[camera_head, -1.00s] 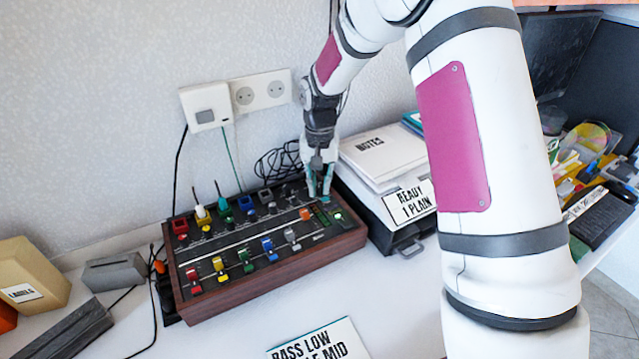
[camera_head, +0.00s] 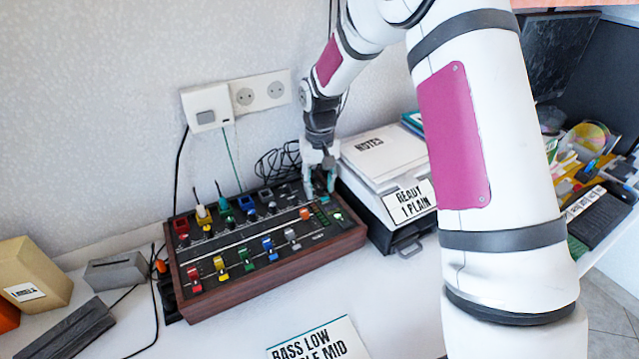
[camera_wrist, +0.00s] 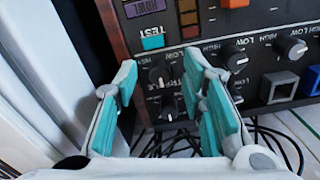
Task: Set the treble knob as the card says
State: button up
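The mixer (camera_head: 285,268) is a wood-sided box with a dark panel against the wall. My gripper (camera_head: 319,188) is over its back right corner, fingers apart and empty. In the wrist view, the open teal-padded fingers (camera_wrist: 165,100) stand on either side of small dark knobs. A dark knob (camera_wrist: 160,76) sits between them beside lettering that looks like part of "TREBLE"; its setting is hard to read. The card (camera_head: 318,343) lies on the table, cut off at the bottom; it reads "BASS LOW" and, below, "...LE MID".
Colored switches and faders fill the mixer panel. A box with the sign "READY 1 PLAIN" (camera_head: 408,202) and "NOTES" papers (camera_head: 372,152) stand right of the mixer. Loose black cables lie behind it. The table in front is mostly clear.

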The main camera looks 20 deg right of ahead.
aim_at(320, 188)
notch_tip(320, 188, up, 12)
dwell(0.6)
dwell(0.4)
jog(key=s+r+t+p, duration=0.2)
jog(key=s+r+p, duration=0.2)
jog(key=s+r, duration=1.3)
jog(key=s+r+t+p, duration=0.2)
jog(key=s+p, duration=0.2)
jog(key=s, duration=1.7)
jog(key=shift+s+r+p, duration=0.2)
jog(key=shift+s+p, duration=0.1)
jog(key=shift+r, duration=0.1)
